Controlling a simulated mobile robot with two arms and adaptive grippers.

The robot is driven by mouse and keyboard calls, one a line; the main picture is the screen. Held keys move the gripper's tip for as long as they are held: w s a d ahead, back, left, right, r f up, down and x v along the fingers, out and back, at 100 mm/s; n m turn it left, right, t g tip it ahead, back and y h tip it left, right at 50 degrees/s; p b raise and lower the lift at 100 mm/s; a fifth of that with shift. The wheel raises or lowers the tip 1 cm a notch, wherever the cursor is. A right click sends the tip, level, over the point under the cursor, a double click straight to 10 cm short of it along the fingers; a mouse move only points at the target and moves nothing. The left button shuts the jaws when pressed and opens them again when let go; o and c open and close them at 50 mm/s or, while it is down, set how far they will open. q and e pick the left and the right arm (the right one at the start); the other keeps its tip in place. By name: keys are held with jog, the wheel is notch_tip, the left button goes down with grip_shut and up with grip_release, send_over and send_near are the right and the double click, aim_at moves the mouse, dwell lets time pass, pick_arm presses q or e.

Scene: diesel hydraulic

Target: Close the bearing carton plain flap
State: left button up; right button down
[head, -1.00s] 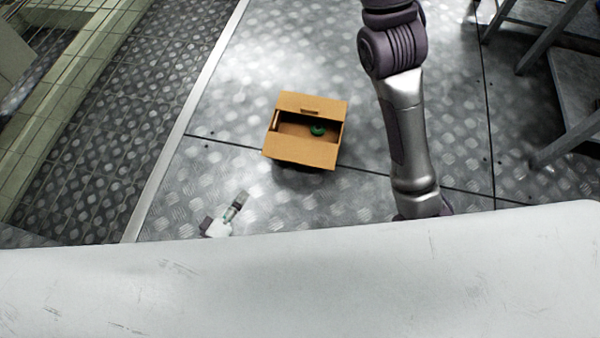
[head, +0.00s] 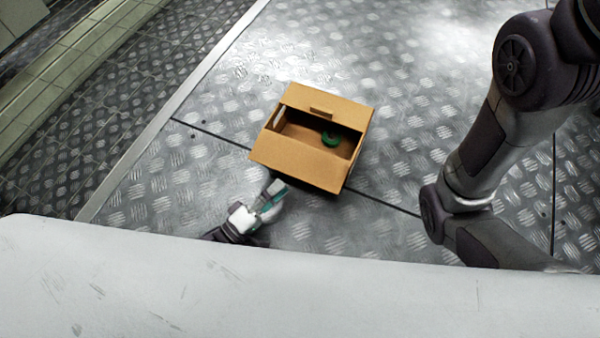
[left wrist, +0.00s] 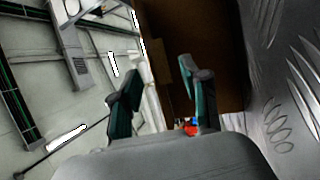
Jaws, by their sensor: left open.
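The brown bearing carton (head: 347,168) stands on the metal floor in the head view, its top open. Its plain near flap (head: 300,161) is folded outward and faces my left gripper. The far flap (head: 328,104), with a small slot or tab, also stands open. A green ring (head: 331,139) lies inside. My left gripper (head: 272,194) is open and empty, just below the near flap; touching or apart, I cannot tell. In the left wrist view its two fingers (left wrist: 161,74) are spread, with a dark brown carton face (left wrist: 185,25) beyond them. My right gripper is out of view.
My right arm fills the right side of the head view. A white surface (head: 300,300) crosses the bottom and hides what lies behind it. Tread-plate floor (head: 210,110) around the carton is clear. A pale strip (head: 165,115) runs along the left.

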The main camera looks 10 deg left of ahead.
aim_at(295, 174)
pick_arm(q)
jog(key=b+x, duration=0.2)
jog(key=x, duration=0.3)
jog(key=shift+w+d+r+b, duration=0.2)
jog(key=shift+w+d+b, duration=0.15)
jog(key=shift+w, duration=0.05)
jog(key=shift+c, duration=0.2)
grip_shut()
